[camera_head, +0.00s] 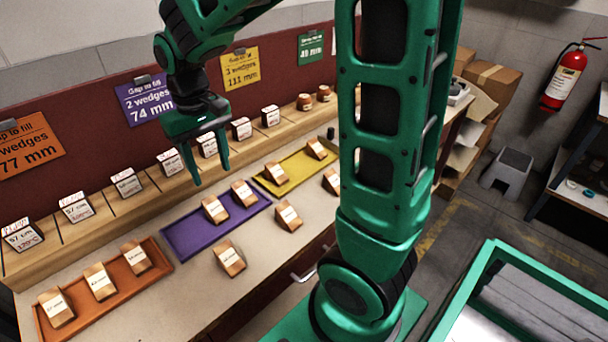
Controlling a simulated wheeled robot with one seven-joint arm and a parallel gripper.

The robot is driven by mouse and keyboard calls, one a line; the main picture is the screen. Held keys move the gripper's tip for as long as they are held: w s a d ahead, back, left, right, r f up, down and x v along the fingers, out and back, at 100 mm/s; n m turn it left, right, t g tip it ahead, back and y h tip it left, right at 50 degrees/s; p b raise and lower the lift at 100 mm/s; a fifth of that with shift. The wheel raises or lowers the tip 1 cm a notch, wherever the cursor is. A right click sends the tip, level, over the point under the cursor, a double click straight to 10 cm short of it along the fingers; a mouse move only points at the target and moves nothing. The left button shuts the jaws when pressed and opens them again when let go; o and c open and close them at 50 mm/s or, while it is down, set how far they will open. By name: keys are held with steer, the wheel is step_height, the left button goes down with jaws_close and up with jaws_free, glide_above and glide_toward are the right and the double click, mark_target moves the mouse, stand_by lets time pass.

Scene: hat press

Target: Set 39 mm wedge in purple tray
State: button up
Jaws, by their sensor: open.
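The purple tray (187,236) lies in the middle of the bench. Two wooden wedges with white labels sit in it, one at its middle (215,209) and one toward its right (243,193). Loose wedges lie on the bench in front (230,258), to the right of the tray (288,215) and beside my arm (331,180). The labels are too small to read, so I cannot tell which wedge is the 39 mm one. My gripper (212,177) is open, pointing down, above the back of the purple tray near the rear ledge. I see no wedge held in it.
An orange tray (80,322) with three wedges is at left. A wooden ledge (95,228) with several labelled blocks runs behind. A purple sign (146,101) reads "2 wedges 74 mm". My arm hides the bench's right part.

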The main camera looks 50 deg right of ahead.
steer(key=s+d+m, duration=0.3)
steer(key=s+d, duration=0.5)
steer(key=s, duration=0.3)
steer(key=s+d+m, duration=0.3)
steer(key=s+d, duration=0.4)
steer(key=s, duration=0.5)
steer(key=shift+s+d+r, duration=0.25)
steer(key=shift+d+r, duration=0.1)
